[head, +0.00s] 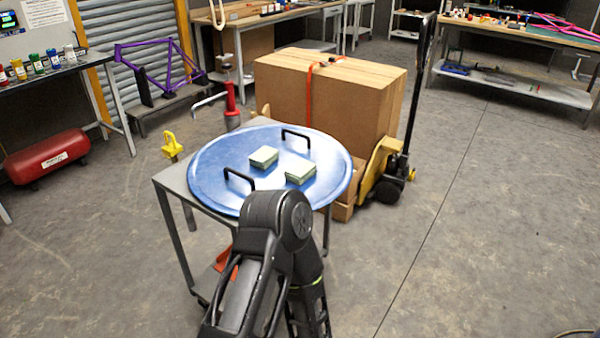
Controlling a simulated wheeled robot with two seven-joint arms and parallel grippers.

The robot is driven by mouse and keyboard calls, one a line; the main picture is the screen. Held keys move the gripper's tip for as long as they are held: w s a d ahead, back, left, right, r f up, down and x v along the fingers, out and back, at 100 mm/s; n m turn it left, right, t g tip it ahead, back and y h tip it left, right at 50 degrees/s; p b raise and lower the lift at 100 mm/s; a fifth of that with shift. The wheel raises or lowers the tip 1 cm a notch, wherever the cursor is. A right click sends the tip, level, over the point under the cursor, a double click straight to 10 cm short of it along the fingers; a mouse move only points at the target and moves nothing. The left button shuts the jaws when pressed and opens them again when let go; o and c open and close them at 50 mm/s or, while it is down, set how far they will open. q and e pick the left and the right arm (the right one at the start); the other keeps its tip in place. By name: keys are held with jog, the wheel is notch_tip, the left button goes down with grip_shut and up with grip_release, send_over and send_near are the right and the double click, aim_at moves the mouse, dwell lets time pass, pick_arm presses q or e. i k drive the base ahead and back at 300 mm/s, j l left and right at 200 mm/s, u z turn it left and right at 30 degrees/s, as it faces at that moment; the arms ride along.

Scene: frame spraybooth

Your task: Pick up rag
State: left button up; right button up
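I see no thing that is clearly a rag. Two pale green blocks, like folded cloths or sponges, lie on a round blue lid (215,180): one block (264,157) near the middle, the other block (300,173) nearer and to the right. An orange-red item (228,259) shows low under the small table (170,184), partly hidden by my arm; I cannot tell what it is. One black arm of mine rises from the bottom middle and bends in front of the lid's near edge. Neither gripper shows.
Two black handles (296,132) stand up from the lid. A pallet truck (385,170) with strapped cardboard boxes (350,95) stands close behind on the right. A yellow clamp-like item (172,146) is at the left. The floor at right is clear.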

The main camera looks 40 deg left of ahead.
aim_at(299, 171)
jog(key=i+l+u, duration=0.15)
jog(key=i+u, duration=0.2)
jog(key=i, duration=0.5)
